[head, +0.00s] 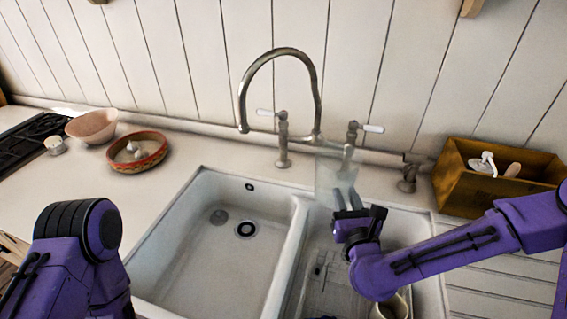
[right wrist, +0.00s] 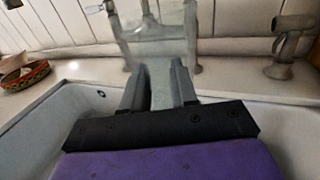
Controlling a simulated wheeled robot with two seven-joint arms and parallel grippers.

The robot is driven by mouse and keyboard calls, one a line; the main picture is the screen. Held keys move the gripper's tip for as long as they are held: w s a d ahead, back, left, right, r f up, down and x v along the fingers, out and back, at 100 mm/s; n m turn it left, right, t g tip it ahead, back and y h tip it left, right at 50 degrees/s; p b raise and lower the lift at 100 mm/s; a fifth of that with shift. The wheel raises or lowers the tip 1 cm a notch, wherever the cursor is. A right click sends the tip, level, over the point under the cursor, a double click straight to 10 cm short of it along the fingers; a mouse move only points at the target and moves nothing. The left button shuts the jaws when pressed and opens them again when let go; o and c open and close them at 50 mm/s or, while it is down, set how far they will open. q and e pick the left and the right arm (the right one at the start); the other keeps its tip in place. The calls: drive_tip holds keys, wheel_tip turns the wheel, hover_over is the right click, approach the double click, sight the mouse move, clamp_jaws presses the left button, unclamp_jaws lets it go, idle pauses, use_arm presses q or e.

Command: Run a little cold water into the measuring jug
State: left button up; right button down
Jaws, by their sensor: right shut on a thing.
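The clear measuring jug (head: 328,172) is held above the back of the right basin, near the divider. It also shows as a see-through shape in the right wrist view (right wrist: 160,47). My right gripper (head: 345,198) is shut on it; its fingers (right wrist: 163,78) reach the jug's lower part. The arched metal tap (head: 287,52) stands behind the sink. Its spout end hangs over the left basin, left of and apart from the jug. The tap has a left lever (head: 266,112) and a right lever (head: 372,128). No running water shows. My left gripper is out of view.
The left basin (head: 205,245) is empty. A cup (head: 393,306) is in the right basin, partly behind my arm. A wooden box (head: 460,190) stands right, a sprayer (head: 408,178) beside it. A red bowl (head: 137,166) and pink bowl (head: 92,125) stand left.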

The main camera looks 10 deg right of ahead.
drive_tip(key=s+d+f+m+g+h, duration=0.1)
drive_tip(key=s+m+h, duration=0.15)
drive_tip(key=s, duration=0.25)
drive_tip(key=s+d+f+m+h, duration=0.1)
drive_tip(key=s+f+m+h, duration=0.1)
drive_tip(key=s+h, duration=0.2)
drive_tip(key=b+x, duration=0.8)
drive_tip(key=x, duration=0.9)
drive_tip(key=shift+w+d+f+g, duration=0.15)
drive_tip(key=shift+d+f+g, duration=0.15)
drive_tip(key=shift+d+f, duration=0.3)
drive_tip(key=c, duration=0.9)
unclamp_jaws()
